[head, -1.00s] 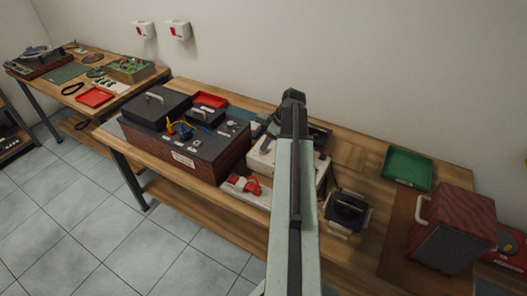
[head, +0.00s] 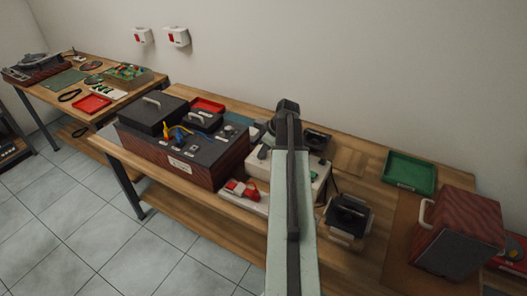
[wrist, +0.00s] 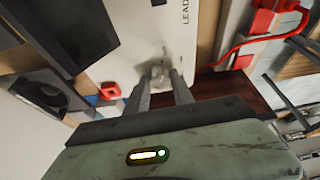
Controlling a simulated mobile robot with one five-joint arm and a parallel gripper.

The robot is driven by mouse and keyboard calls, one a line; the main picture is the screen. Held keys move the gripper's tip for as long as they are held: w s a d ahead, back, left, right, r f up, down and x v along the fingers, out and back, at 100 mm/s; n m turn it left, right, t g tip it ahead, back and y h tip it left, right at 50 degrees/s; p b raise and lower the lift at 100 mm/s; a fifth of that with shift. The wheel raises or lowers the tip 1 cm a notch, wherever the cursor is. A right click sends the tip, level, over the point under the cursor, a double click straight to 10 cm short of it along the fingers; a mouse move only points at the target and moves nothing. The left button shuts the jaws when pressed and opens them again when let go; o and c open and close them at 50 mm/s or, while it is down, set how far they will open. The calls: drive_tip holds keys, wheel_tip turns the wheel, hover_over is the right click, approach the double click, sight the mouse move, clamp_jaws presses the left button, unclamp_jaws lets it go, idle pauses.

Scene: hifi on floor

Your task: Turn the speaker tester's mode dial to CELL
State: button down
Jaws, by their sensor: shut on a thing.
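The speaker tester (head: 313,175) is a cream-white box on the bench, partly hidden behind my arm in the head view. In the wrist view its pale top panel (wrist: 135,38) fills the upper middle, with part of a label reading "LEAD". A small pale knob (wrist: 158,74), apparently the mode dial, stands on it. My gripper (wrist: 160,84) is shut on this knob, one dark finger on each side. The dial's pointer and mode markings cannot be read. In the head view, my arm hides the gripper and the dial.
A dark box with red-brown sides (head: 205,160) and cables stands left of the tester. A red-and-white item (head: 241,189) lies at its front edge. A black-topped unit (head: 347,217) is at right. A green tray (head: 409,172) and a wooden speaker box (head: 458,235) stand farther right.

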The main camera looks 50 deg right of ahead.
drive_tip(key=m, duration=0.1)
drive_tip(key=m+h, duration=0.1)
drive_tip(key=m, duration=0.2)
drive_tip(key=shift+a+m+h, duration=0.25)
drive_tip(key=shift+m+h, duration=0.05)
drive_tip(key=m+h, duration=0.1)
drive_tip(key=m, duration=0.3)
drive_tip(key=shift+a+h, duration=0.1)
drive_tip(key=shift+h, duration=0.3)
drive_tip(key=m+g+h, duration=0.1)
drive_tip(key=m, duration=0.3)
drive_tip(key=shift+w+m, duration=0.15)
drive_tip(key=shift+m, duration=0.25)
drive_tip(key=shift+w+a+m+g+h, duration=0.1)
drive_tip(key=shift+m+g+h, duration=0.55)
drive_tip(key=shift+m, duration=1.25)
drive_tip(key=shift+g, duration=0.25)
drive_tip(key=c, duration=1.1)
unclamp_jaws()
